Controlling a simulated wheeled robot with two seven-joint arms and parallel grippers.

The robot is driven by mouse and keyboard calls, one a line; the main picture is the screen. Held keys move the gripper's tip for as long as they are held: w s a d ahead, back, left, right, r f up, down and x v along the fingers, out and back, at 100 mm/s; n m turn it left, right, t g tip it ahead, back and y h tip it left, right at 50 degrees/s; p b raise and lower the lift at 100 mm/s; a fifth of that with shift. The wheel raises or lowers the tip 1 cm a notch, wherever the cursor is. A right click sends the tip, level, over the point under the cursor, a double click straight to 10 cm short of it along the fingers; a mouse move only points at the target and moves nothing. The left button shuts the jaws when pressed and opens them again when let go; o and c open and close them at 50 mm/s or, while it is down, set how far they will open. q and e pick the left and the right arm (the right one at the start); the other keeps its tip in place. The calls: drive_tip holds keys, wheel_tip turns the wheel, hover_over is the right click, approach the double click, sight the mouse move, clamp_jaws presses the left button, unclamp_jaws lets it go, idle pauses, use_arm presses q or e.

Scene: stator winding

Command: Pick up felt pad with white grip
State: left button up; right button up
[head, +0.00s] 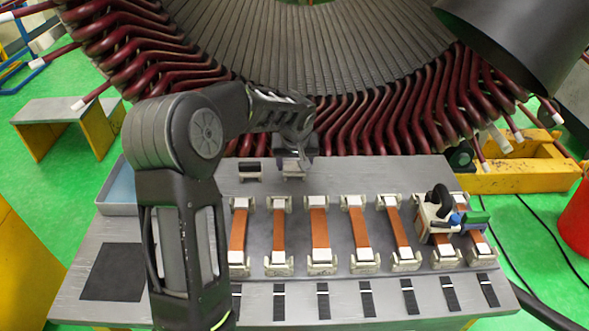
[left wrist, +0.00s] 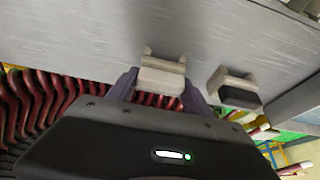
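A pale, whitish block (left wrist: 162,80) sits at a small light holder on the grey table in the left wrist view; I take it for the felt pad's white grip. My left gripper (left wrist: 160,84) has one finger on each side of it, very close; I cannot tell whether they touch it. In the head view my left gripper (head: 293,160) is over the back of the table and mostly hides this piece. A similar piece with a dark block (head: 250,168) stands just left of it, and also shows in the left wrist view (left wrist: 238,95). My right gripper is not in view.
The grey table (head: 340,180) holds a row of copper-coloured strips (head: 319,228) in pale clamps, with several black strips (head: 323,300) in front. A tool with a black handle (head: 437,205) stands at the right. The large stator with dark red coils (head: 380,125) rises behind the table.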

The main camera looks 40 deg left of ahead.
use_arm(q)
drive_tip(key=c, duration=0.9)
drive_tip(key=shift+c, duration=0.2)
wheel_tip(320, 180, up, 10)
drive_tip(key=p, duration=0.5)
drive_tip(key=shift+p, duration=0.3)
